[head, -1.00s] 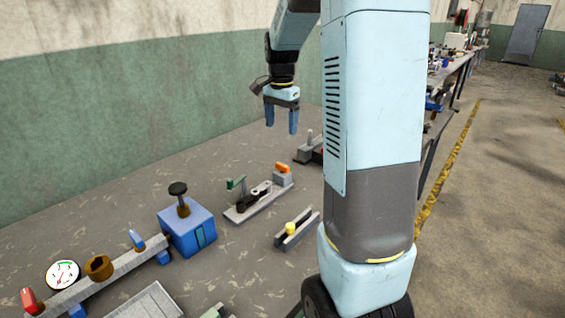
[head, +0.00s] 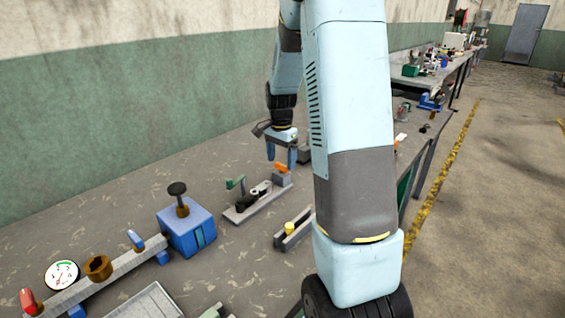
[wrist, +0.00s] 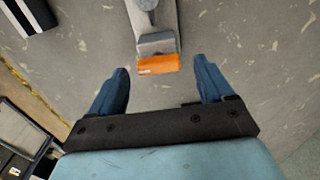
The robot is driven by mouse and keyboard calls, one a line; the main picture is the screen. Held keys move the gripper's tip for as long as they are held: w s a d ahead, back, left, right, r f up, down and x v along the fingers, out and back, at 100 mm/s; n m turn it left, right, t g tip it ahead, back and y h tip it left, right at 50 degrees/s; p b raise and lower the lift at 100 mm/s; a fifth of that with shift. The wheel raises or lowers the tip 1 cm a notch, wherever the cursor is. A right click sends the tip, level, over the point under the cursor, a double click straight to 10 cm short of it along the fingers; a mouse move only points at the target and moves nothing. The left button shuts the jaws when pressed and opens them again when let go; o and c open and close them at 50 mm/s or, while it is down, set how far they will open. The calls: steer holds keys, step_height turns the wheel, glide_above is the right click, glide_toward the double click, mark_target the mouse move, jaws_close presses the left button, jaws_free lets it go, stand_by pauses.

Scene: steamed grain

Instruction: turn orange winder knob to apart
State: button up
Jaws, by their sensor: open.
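The orange winder knob (head: 281,167) sits on a grey block at the right end of a low grey fixture (head: 243,213), which also carries a green lever and a black part. In the wrist view the orange knob (wrist: 158,65) lies ahead of the gap between the fingers, near the middle. My gripper (head: 281,163) is open and empty. Its blue fingers (wrist: 160,75) stand either side of the knob's line without touching it. In the head view the fingertips overlap the knob, and the exact height gap is hard to tell.
A grey fixture with a yellow knob (head: 289,228) stands in front. A blue box with a black-topped stem (head: 188,232) is at left, beside a rail with a dial (head: 62,275). Bare bench lies behind the winder fixture.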

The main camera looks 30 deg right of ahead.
steer(key=shift+f, duration=0.85)
steer(key=c, duration=1)
steer(key=shift+c, duration=0.2)
